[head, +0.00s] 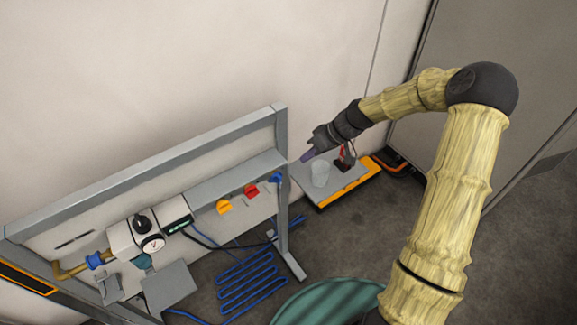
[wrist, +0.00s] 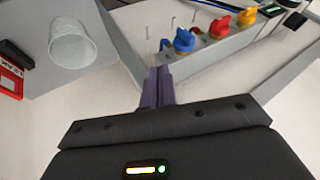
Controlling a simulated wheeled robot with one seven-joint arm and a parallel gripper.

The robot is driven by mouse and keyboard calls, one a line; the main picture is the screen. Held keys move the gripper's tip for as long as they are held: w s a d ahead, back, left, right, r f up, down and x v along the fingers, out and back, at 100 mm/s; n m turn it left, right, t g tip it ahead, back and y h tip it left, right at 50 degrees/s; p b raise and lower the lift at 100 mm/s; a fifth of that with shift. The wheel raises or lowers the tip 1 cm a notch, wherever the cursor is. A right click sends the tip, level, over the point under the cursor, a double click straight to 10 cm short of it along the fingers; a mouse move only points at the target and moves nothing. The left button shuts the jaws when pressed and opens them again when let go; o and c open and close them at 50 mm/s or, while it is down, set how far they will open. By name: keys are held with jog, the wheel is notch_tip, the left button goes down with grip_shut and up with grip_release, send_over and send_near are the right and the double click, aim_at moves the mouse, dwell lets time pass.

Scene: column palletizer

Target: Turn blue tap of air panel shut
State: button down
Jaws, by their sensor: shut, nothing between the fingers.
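The air panel is a grey frame (head: 150,165) along the wall, with a row of coloured taps at its right part. The blue tap (head: 276,179) is the rightmost, beside the frame's upright. In the wrist view the blue tap (wrist: 184,39) is a round knob just beyond my fingertips. My gripper (head: 304,158) is to the right of the blue tap in the head view. In the wrist view its purple fingers (wrist: 160,72) are together with nothing between them. They appear apart from the tap, though the exact gap is hard to tell.
A red tap (wrist: 220,27) and a yellow tap (wrist: 247,16) follow the blue one. A translucent cup (head: 320,173) stands on a grey surface (head: 345,185) with an orange edge, near a red object (head: 345,155). A gauge unit (head: 150,235) and coiled blue hose (head: 248,280) are further left.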

aim_at(278, 179)
jog(key=s+a+f+p, duration=0.2)
jog(key=a+f, duration=0.1)
jog(key=a, duration=0.3)
jog(key=shift+f, duration=0.25)
